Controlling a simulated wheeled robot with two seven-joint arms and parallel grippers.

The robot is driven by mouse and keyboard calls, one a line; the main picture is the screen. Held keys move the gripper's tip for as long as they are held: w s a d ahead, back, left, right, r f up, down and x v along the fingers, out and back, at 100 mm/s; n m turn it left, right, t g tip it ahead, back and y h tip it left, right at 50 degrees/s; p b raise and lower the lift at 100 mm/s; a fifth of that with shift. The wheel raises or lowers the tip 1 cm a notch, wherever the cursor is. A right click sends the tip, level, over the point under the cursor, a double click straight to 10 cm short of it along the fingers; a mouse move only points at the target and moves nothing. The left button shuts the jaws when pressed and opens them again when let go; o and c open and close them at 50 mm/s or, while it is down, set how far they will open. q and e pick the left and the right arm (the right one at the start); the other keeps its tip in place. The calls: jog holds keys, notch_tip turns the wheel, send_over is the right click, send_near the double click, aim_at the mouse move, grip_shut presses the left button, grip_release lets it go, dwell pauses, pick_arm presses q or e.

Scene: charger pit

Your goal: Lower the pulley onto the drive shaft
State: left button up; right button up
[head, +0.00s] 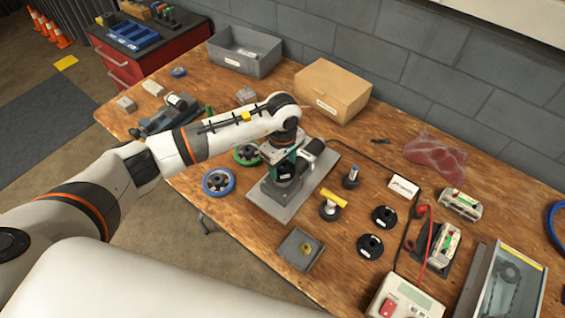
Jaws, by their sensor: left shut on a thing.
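My left gripper (284,165) points down over the grey base plate (325,172) of the drive unit. It is shut on a dark round piece, the pulley (284,174), which is mostly hidden by the fingers. My right gripper is not in view.
A blue wheel (219,182) and a green-rimmed wheel (247,155) lie left of the plate. A yellow-handled tool (331,204), black discs (385,216) and a small grey tray (301,249) lie right and in front. A cardboard box (332,91) stands behind.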

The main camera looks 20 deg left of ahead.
aim_at(282, 168)
pick_arm(q)
jog(key=shift+f+b, duration=1.65)
jog(key=shift+b, duration=0.05)
dwell(0.5)
jog(key=o, duration=1.1)
jog(key=shift+r, duration=0.1)
jog(key=shift+o, duration=0.2)
jog(key=shift+r, duration=0.1)
notch_tip(282, 168, up, 10)
jog(key=shift+r+b, duration=0.15)
jog(key=shift+b, duration=1.05)
jog(key=shift+r, duration=0.75)
